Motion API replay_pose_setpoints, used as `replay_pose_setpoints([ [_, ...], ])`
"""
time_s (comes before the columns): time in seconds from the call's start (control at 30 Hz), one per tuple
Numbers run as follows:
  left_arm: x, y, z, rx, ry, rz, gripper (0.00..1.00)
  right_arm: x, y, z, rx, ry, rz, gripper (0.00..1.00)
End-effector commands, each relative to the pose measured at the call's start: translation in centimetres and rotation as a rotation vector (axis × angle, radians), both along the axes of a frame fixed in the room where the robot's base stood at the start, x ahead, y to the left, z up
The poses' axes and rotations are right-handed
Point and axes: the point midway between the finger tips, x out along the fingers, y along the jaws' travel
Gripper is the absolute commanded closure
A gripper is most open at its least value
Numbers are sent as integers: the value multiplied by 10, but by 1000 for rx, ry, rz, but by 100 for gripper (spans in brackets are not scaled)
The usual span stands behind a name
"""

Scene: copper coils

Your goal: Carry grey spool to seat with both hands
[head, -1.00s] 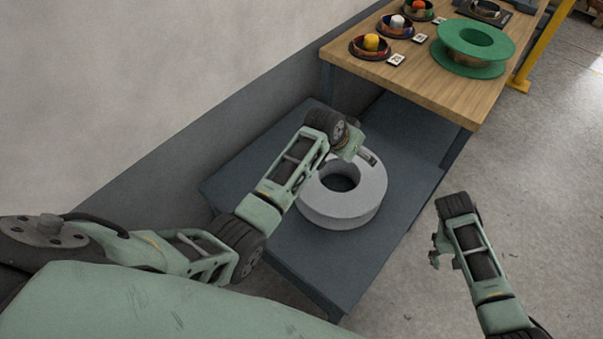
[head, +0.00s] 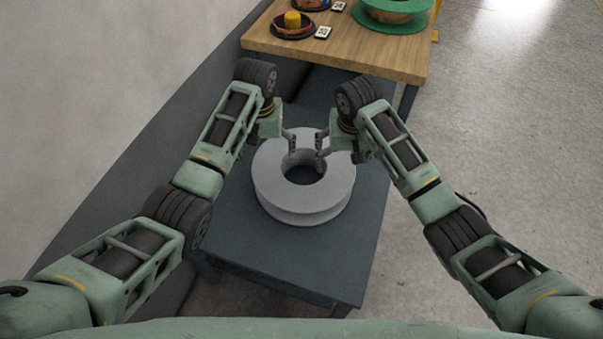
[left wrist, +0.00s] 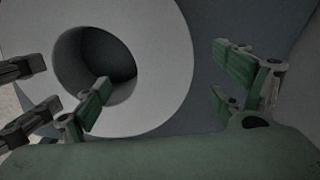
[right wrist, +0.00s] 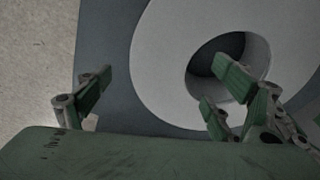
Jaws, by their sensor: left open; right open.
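The grey spool (head: 300,208) lies flat on a dark low platform (head: 250,247), its central hole facing up. My left gripper (head: 284,140) is open at the spool's far side, left of the hole. In the left wrist view the spool's upper face (left wrist: 165,60) shows between and beyond its fingers, one finger over the hole. My right gripper (head: 325,150) is open close beside it, at the far right of the hole. In the right wrist view one finger overlaps the hole and the other is beyond the spool's outer edge (right wrist: 145,85). I cannot tell whether any finger touches. No seat is identifiable.
A wall runs along the left. The floor (head: 480,130) at right is clear.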

Motion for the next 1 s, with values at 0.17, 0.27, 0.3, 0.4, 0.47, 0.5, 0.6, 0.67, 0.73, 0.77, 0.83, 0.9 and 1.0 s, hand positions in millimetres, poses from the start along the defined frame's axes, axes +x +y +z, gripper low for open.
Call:
replay_pose_setpoints([
  [0.17, 0, 0, -5, -1, 0, 0, 11, 0, 0, -5, -2, 3, 0, 15],
  [0.27, -1, 1, -16, 0, 3, 0, 11, 1, 0, -16, -2, 4, 0, 15],
  [0.3, 0, 0, -22, 0, 2, 0, 11, 2, 0, -22, -2, 4, 0, 15],
  [0.4, -1, 0, -37, 0, 3, -1, 11, 4, 0, -38, -3, 5, 1, 15],
  [0.47, -1, 0, -47, 0, 2, -2, 11, 6, 0, -47, -3, 4, 0, 15],
  [0.5, -1, 0, -53, 0, 2, -2, 11, 7, -1, -53, -3, 3, 0, 15],
  [0.6, 0, 0, -65, 0, 1, -2, 11, 9, 0, -65, -3, 3, -1, 15],
  [0.67, 0, 0, -71, -1, 0, -2, 11, 10, 0, -70, -2, 2, 0, 15],
  [0.73, 0, 0, -75, -1, 0, -2, 11, 11, 0, -75, -3, 2, 0, 15],
  [0.77, 0, 0, -76, -1, 0, -2, 11, 11, 0, -76, -2, 1, 0, 15],
  [0.83, 0, 0, -78, -1, -1, -2, 11, 12, 0, -78, -2, 0, 0, 15],
  [0.9, 0, 0, -79, -1, -2, -2, 11, 12, 0, -78, -1, 0, 0, 15],
  [1.0, 0, 0, -79, -1, -2, -2, 11, 12, 0, -78, -1, 0, 0, 15],
])
